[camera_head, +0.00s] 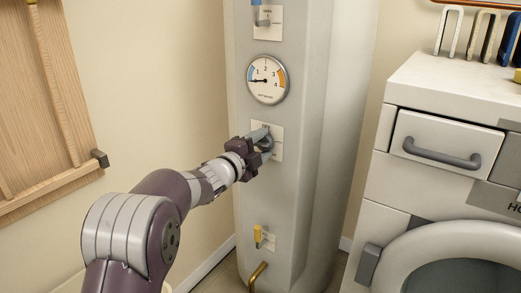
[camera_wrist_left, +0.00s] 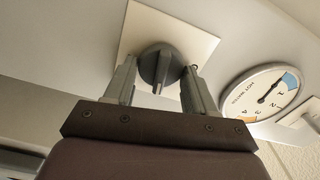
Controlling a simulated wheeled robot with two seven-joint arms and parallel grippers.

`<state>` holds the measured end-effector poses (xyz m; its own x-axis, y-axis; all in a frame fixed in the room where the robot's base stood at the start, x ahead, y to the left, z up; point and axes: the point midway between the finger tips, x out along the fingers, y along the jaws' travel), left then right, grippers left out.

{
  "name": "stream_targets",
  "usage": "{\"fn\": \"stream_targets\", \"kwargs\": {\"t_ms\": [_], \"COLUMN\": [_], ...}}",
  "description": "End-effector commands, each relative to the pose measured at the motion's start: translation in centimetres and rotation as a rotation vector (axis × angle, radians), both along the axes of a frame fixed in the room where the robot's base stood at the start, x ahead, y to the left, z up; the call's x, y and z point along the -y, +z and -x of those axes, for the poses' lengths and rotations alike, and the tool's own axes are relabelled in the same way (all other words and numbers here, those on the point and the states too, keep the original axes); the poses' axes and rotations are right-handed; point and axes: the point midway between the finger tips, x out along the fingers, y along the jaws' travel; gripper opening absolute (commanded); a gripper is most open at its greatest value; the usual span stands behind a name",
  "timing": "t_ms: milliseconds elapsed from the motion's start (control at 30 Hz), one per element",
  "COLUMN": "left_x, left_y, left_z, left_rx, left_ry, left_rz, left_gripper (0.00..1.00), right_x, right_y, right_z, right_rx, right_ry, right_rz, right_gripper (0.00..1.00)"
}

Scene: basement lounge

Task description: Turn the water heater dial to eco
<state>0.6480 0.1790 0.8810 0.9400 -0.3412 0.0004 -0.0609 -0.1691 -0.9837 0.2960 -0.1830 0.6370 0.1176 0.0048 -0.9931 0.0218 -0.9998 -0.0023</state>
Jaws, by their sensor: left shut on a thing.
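The water heater (camera_head: 308,150) is a tall pale grey body in the middle of the head view. Its grey dial (camera_wrist_left: 160,64) sits on a square white plate (camera_wrist_left: 195,40) below a round gauge (camera_head: 267,80). My left gripper (camera_head: 265,140) is at the plate, its fingers on both sides of the dial and shut on it. In the wrist view the dial's raised grip lies between the fingers. My right gripper is not in view.
A grey lever with a blue part (camera_head: 262,17) is above the gauge. A yellow-handled valve (camera_head: 259,236) and brass spout (camera_head: 258,272) are low on the heater. A white appliance with a drawer (camera_head: 445,142) stands at right; a wooden panel (camera_head: 40,100) is at left.

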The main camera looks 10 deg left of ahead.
Motion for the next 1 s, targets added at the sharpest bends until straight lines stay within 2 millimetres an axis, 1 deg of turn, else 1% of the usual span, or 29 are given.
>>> {"fn": "stream_targets", "kwargs": {"t_ms": [433,467,500,833,933,1000], "left_x": [0.0,0.0,0.0,-0.1,-0.5,-1.0], "left_y": [-0.1,-0.1,-0.1,0.0,0.1,0.2], "left_z": [0.0,0.0,0.0,0.2,1.2,2.5], "left_rx": [0.001,0.001,0.0,0.001,0.0,0.002], "left_ry": [0.0,0.0,0.0,0.0,0.002,0.002], "left_rz": [-0.007,-0.007,-0.006,-0.006,-0.006,-0.006], "left_gripper": [0.25,0.65,0.78,0.78,0.78,0.78], "right_x": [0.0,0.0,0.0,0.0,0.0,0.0], "right_y": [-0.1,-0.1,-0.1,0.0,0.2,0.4], "right_z": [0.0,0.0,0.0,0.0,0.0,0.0], "right_rx": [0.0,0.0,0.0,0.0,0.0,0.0], "right_ry": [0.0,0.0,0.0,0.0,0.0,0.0], "right_rz": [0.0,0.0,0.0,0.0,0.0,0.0], "right_gripper": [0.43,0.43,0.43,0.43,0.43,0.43]}}
